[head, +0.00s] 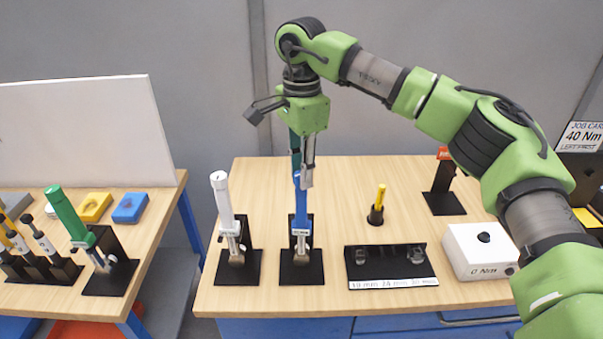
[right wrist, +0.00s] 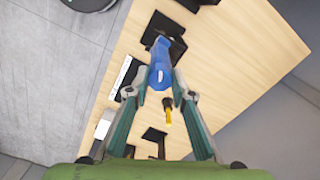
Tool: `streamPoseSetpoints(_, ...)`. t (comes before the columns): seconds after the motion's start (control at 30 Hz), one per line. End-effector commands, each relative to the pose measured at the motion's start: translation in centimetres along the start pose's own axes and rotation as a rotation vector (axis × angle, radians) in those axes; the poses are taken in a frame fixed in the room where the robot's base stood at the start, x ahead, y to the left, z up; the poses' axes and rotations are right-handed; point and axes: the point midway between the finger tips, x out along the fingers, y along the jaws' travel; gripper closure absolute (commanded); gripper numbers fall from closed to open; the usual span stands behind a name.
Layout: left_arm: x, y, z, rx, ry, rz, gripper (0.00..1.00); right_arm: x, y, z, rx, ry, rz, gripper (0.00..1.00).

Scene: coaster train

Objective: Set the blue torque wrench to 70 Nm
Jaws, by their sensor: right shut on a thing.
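The blue torque wrench (head: 301,212) stands upright in a black stand (head: 303,271) on the wooden table. A small white label shows below its handle, too small to read. My right gripper (head: 304,180) points down from above and is shut on the top of the blue handle. In the right wrist view, the blue wrench (right wrist: 160,66) lies between the fingertips of my right gripper (right wrist: 160,93). The wrench's scale cannot be read. My left gripper is not in view.
A white wrench (head: 226,207) stands left of the blue one. A socket holder (head: 391,267), a yellow-handled tool (head: 377,205) and a white box reading 0 Nm (head: 476,245) are to the right. A job card (head: 582,136) reads 40 Nm. A green wrench (head: 68,214) stands on the left table.

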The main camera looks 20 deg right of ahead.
Motion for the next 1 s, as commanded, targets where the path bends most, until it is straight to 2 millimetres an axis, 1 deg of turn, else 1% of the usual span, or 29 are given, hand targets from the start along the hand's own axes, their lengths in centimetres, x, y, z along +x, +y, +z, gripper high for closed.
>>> streamPoseSetpoints(0.6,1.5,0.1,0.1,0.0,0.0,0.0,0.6,0.0,0.0,0.1,0.579,-0.002,0.0,0.99)
streamPoseSetpoints(1.0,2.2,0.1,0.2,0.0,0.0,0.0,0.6,0.0,0.0,0.0,0.91,-0.001,0.0,0.99)
